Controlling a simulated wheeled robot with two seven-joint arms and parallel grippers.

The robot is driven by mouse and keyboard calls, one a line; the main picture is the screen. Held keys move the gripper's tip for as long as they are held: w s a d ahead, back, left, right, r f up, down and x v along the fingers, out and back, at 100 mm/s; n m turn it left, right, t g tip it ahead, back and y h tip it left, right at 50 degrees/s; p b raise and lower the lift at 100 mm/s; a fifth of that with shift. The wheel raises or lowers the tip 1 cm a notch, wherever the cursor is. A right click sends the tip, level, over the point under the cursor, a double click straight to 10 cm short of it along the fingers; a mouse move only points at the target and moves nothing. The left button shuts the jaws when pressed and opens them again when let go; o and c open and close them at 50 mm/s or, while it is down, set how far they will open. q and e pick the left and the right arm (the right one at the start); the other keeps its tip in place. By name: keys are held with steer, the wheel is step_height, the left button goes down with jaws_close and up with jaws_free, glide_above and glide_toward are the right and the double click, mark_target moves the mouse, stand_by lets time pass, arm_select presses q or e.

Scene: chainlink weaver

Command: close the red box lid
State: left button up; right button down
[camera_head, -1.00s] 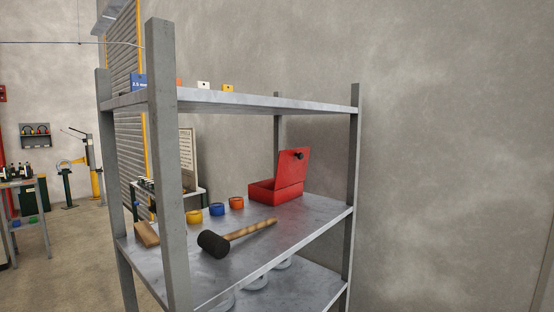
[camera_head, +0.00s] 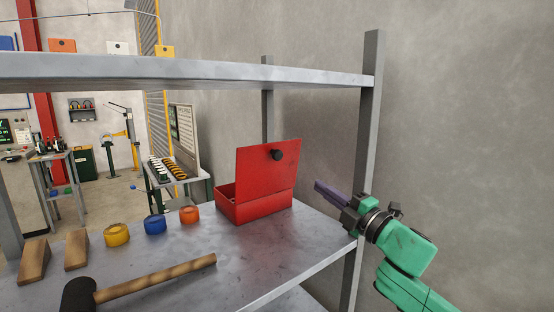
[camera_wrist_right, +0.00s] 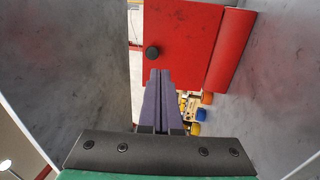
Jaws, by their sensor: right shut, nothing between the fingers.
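The red box (camera_head: 262,206) sits on the middle shelf (camera_head: 240,262) near its back right. Its red lid (camera_head: 266,170) stands open, roughly upright, with a round black knob (camera_head: 277,155) on it. My right gripper (camera_head: 318,186) is shut and empty, to the right of the box and apart from it in the head view. In the right wrist view the gripper's purple fingers (camera_wrist_right: 158,78) point toward the lid (camera_wrist_right: 182,40). The knob (camera_wrist_right: 152,52) shows just left of and beyond the fingertips. My left gripper is not in view.
A mallet (camera_head: 150,280), two wooden blocks (camera_head: 34,260), and yellow, blue and orange rings (camera_head: 155,224) lie left of the box. A shelf post (camera_head: 361,150) stands near my right arm. The upper shelf (camera_head: 200,68) spans above the box. Bare shelf lies in front of the box.

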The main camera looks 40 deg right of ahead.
steer(key=w+a+r, duration=0.1)
steer(key=w+a, duration=0.1)
glide_toward(280, 157)
steer(key=f+x, duration=0.1)
steer(key=x, duration=0.2)
steer(key=shift+w+a+r, duration=0.1)
steer(key=shift+w+r, duration=0.6)
steer(key=shift+r, duration=0.2)
steer(key=shift+w+r+p, duration=0.25)
steer(key=shift+p, duration=0.3)
steer(key=shift+w, duration=0.35)
steer(key=shift+w+f+p, duration=0.25)
steer(key=shift+w+p, duration=0.15)
steer(key=shift+w, duration=0.25)
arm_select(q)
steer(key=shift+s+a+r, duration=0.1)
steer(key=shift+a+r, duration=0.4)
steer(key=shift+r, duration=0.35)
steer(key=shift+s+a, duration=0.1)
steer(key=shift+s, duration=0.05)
arm_select(e)
steer(key=shift+s, duration=0.15)
